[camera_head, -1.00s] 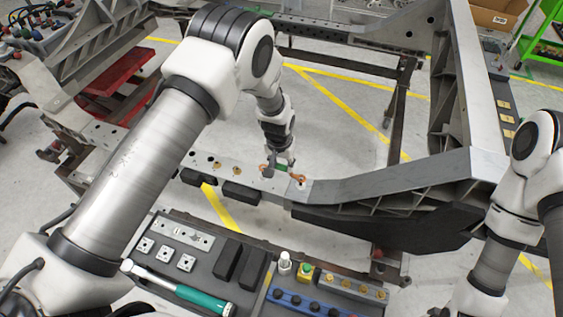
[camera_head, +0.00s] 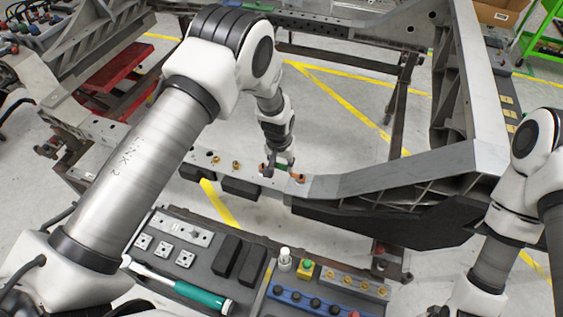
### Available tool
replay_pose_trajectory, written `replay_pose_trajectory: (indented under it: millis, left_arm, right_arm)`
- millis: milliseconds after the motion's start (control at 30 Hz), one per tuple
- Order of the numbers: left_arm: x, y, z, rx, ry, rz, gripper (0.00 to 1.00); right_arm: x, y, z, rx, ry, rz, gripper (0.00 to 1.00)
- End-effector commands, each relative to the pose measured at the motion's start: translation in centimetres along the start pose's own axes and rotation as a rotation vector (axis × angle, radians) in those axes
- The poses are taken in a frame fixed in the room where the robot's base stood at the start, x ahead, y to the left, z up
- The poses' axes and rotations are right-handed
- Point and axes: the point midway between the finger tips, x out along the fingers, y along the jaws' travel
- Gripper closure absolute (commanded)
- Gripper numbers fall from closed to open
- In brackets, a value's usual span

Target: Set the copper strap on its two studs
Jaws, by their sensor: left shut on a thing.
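My left gripper (camera_head: 280,168) is over the chassis rail (camera_head: 330,187), shut on the copper strap (camera_head: 298,178). Brass-coloured fittings (camera_head: 236,165) stand on the rail to the left. My right arm shows at the right edge, but its gripper is out of the picture.

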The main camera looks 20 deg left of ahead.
Motion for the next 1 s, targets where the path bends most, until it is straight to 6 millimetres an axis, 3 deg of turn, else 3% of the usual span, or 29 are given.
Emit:
replay_pose_trajectory:
  millis: [800,833,900,1000]
  left_arm:
    - [0.71,0.03,0.05,0.0,0.0,0.0,1.0]
    - [0.71,0.03,0.05,0.0,0.0,0.0,0.52]
    - [0.71,0.03,0.05,0.0,0.0,0.0,0.3]
    - [0.71,0.03,0.06,0.0,0.0,0.0,0.3]
  right_arm:
    - [0.58,0.0,0.0,0.0,0.0,0.0,0.6]
    - [0.58,0.0,0.0,0.0,0.0,0.0,0.6]
    - [0.58,0.0,0.0,0.0,0.0,0.0,0.6]
    - [0.58,0.0,0.0,0.0,0.0,0.0,0.6]
